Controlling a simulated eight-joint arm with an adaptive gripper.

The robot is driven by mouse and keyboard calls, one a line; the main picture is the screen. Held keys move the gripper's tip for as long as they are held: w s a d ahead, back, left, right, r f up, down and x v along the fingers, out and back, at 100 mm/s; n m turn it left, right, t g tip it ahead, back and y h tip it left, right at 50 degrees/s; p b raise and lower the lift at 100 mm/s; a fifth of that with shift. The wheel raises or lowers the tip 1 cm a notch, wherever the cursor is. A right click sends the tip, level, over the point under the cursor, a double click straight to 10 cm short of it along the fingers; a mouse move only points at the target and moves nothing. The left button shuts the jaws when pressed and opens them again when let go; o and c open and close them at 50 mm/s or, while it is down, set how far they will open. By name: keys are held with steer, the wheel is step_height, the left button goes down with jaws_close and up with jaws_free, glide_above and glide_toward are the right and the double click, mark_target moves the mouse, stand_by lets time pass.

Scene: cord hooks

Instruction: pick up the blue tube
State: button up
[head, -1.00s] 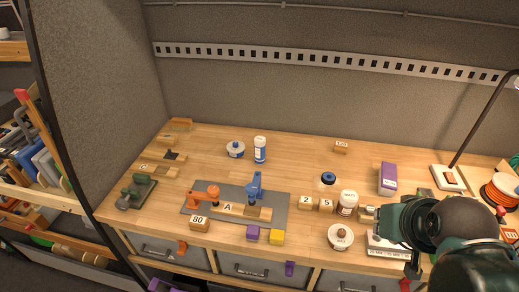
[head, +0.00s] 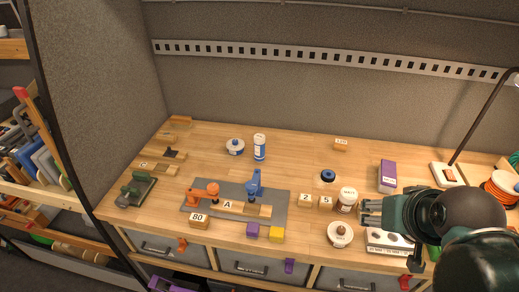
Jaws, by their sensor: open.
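An upright tube (head: 259,148) with a blue cap and a white and blue label stands on the back middle of the wooden bench. It is the only thing I see that fits the blue tube. My gripper (head: 364,213) is at the right front of the bench, fingers pointing left, close to a white jar (head: 346,201). It is open, far to the right of the tube and nearer the front. Nothing shows between its fingers. Whether it touches the jar cannot be told.
A white and blue spool (head: 235,148) stands just left of the tube. A blue clamp (head: 254,183) and an orange clamp (head: 206,193) stand on a grey mat (head: 281,201) in front. A purple box (head: 387,176) stands at the right.

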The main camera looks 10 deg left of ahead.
steer(key=w+a+r+n+g+p, duration=0.1)
steer(key=w+a+r+n+p, duration=0.1)
steer(key=w+a+r+n, duration=0.4)
steer(key=w+a+r+n+g+p, duration=0.2)
steer(key=w+a+r+n+p, duration=0.15)
steer(key=w+r, duration=0.55)
steer(key=n+g+p, duration=0.4)
steer(key=n+p, duration=0.2)
steer(key=n, duration=0.8)
glide_above(260, 137)
step_height(260, 137, down, 11)
step_height(260, 137, down, 18)
steer(key=shift+r, duration=0.25)
steer(key=shift+f, duration=0.2)
steer(key=shift+f, duration=0.1)
